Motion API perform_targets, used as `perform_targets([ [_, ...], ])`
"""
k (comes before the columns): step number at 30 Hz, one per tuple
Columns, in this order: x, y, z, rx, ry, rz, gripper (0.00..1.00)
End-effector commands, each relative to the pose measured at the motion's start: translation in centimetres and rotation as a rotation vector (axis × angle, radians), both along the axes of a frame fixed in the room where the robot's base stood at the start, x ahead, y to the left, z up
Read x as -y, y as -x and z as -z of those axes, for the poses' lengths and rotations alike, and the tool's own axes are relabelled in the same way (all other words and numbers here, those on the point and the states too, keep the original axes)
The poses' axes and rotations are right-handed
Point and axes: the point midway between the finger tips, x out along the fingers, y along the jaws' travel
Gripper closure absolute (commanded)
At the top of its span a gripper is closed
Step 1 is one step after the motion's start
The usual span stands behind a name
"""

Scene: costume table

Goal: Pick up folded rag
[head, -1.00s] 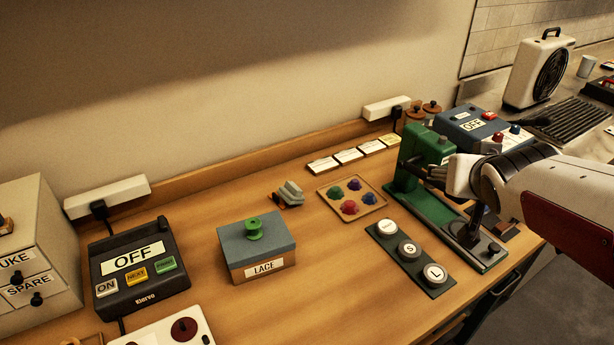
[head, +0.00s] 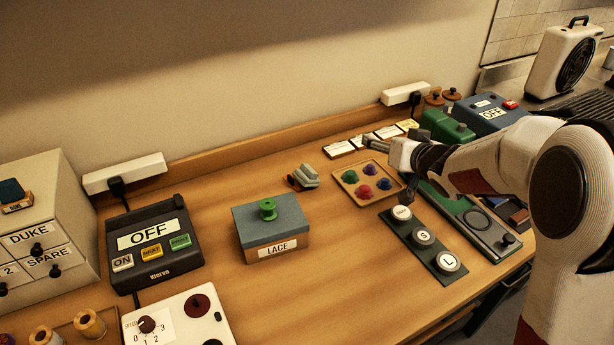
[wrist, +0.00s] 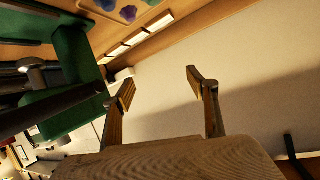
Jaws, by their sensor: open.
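A small grey folded bundle, which looks like the folded rag (head: 308,175), lies on the wooden table between the blue-lidded LACE box (head: 272,228) and the tray of coloured pieces (head: 347,181). A dark and orange bit shows at its left side. My gripper (head: 372,145) is up and to the right of it in the head view, near the tray and the row of cards, apart from the rag. In the wrist view my gripper (wrist: 160,86) is open, with nothing between its fingers. The rag does not show in the wrist view.
A green press (head: 444,127) and a strip of S and L buttons (head: 423,238) stand at the right. A row of cards (head: 372,140) lies along the back edge. An OFF console (head: 153,246) stands at the left. Bare table lies in front of the rag.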

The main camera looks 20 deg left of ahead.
Motion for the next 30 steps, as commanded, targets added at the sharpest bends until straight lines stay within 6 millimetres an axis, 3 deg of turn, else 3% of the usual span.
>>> perform_targets([
  [8,-5.6,-0.5,5.1,-0.037,-0.101,-0.148,0.42],
  [18,-11.2,1.2,11.0,-0.115,-0.226,-0.317,0.42],
  [24,-12.6,1.9,12.4,-0.141,-0.262,-0.364,0.42],
  [30,-12.7,2.1,12.6,-0.145,-0.265,-0.369,0.42],
])
